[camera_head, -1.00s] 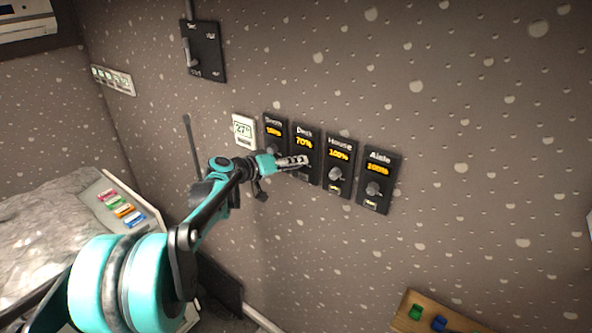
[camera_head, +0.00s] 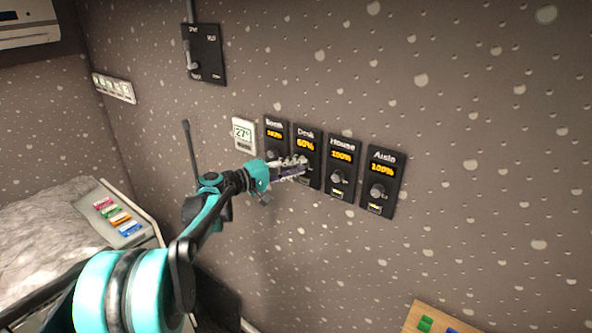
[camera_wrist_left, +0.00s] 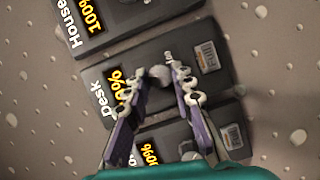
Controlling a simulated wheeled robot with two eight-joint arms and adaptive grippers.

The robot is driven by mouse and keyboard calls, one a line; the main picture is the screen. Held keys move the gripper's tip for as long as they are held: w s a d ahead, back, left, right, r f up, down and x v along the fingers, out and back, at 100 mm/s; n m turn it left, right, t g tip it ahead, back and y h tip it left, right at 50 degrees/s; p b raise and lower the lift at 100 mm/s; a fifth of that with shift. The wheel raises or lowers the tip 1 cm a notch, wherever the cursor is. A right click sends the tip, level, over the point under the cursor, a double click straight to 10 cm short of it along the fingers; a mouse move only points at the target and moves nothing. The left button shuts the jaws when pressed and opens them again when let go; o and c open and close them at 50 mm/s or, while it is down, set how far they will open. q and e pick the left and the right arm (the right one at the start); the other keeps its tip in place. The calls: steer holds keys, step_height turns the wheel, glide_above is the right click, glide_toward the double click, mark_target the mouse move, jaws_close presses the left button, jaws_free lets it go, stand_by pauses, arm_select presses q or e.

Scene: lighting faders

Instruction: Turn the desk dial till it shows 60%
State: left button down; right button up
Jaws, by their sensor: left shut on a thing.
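The Desk panel (camera_head: 308,141) is a black dimmer plate on the wall, second from the left in its row, and its yellow display reads 60% in the head view. My left gripper (camera_head: 296,169) is at the lower part of this panel and shut on its dial. The wrist view shows the grey dial (camera_wrist_left: 160,75) between the tips of the two fingers (camera_wrist_left: 158,90). A finger partly covers the Desk display (camera_wrist_left: 122,85) there. In the head view the fingers hide the dial. My right gripper is in neither view.
The Booth panel (camera_head: 275,133) is close on the left, and the House (camera_head: 341,156) and Aisle (camera_head: 382,170) panels are on the right, both reading 100%. A white thermostat (camera_head: 243,134) and a black switch plate (camera_head: 204,53) are also on the wall. A button board (camera_head: 118,214) is at left.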

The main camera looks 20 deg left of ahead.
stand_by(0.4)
arm_select(q)
steer(key=c, duration=1.3)
jaws_free()
steer(key=shift+a, duration=0.1)
steer(key=shift+s, duration=0.1)
steer(key=v, duration=1.1)
steer(key=shift+s+a, duration=0.3)
